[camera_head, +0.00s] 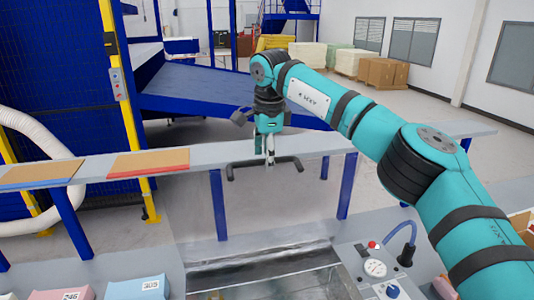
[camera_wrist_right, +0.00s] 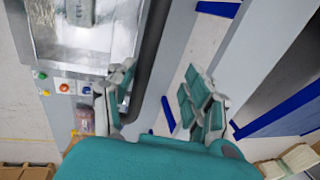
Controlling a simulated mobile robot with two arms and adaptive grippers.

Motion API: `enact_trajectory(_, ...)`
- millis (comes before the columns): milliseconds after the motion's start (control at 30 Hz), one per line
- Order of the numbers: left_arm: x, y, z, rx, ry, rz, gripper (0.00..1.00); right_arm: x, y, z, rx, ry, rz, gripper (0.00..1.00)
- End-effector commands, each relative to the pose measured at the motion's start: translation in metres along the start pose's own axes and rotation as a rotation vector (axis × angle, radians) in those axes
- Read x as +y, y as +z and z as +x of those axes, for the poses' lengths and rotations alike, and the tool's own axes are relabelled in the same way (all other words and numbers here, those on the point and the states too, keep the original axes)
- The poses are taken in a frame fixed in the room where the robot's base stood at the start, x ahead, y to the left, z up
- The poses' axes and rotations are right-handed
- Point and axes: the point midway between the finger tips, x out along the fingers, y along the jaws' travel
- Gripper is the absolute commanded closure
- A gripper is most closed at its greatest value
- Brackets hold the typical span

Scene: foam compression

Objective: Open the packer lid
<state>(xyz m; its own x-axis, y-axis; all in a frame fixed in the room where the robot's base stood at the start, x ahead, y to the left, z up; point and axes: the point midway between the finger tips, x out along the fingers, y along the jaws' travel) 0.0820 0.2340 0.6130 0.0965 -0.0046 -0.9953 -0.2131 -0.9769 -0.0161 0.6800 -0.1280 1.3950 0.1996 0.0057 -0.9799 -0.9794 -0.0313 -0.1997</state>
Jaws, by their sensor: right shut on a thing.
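The packer's metal-framed top (camera_head: 270,262) is at the bottom centre of the head view, with a shiny metal interior below it. In the right wrist view the packer's metal rim (camera_wrist_right: 38,50) is at the upper left. A black bar handle (camera_head: 290,162) stands above and beyond the packer. How far the lid is tilted is hard to tell. My left gripper is not in view.
Small boxes (camera_head: 137,288) labelled with numbers are at the lower left.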

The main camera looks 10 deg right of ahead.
Motion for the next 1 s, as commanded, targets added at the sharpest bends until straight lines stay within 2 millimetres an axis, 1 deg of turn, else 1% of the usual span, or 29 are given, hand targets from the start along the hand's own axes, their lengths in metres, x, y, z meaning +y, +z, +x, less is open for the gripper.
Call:
enact_trajectory(267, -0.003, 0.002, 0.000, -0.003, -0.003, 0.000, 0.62, -0.002, 0.000, 0.001, 0.000, -0.008, 0.002, 0.62)
enact_trajectory(367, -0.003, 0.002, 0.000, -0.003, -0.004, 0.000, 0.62, -0.002, 0.000, -0.004, 0.000, -0.010, 0.002, 0.62)
enact_trajectory(467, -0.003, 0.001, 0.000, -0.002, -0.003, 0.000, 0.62, -0.002, 0.000, -0.019, -0.001, -0.013, 0.002, 0.62)
enact_trajectory(700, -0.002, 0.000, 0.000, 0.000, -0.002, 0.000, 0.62, 0.002, 0.000, -0.072, -0.001, -0.016, 0.002, 0.62)
enact_trajectory(800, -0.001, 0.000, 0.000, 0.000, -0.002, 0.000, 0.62, 0.004, 0.001, -0.092, -0.001, -0.014, 0.001, 0.62)
enact_trajectory(900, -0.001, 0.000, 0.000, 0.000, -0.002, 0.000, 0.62, 0.005, 0.000, -0.108, -0.001, -0.011, 0.002, 0.62)
enact_trajectory(1000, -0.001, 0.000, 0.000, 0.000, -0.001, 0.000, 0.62, 0.006, 0.000, -0.118, -0.001, -0.010, 0.001, 0.62)
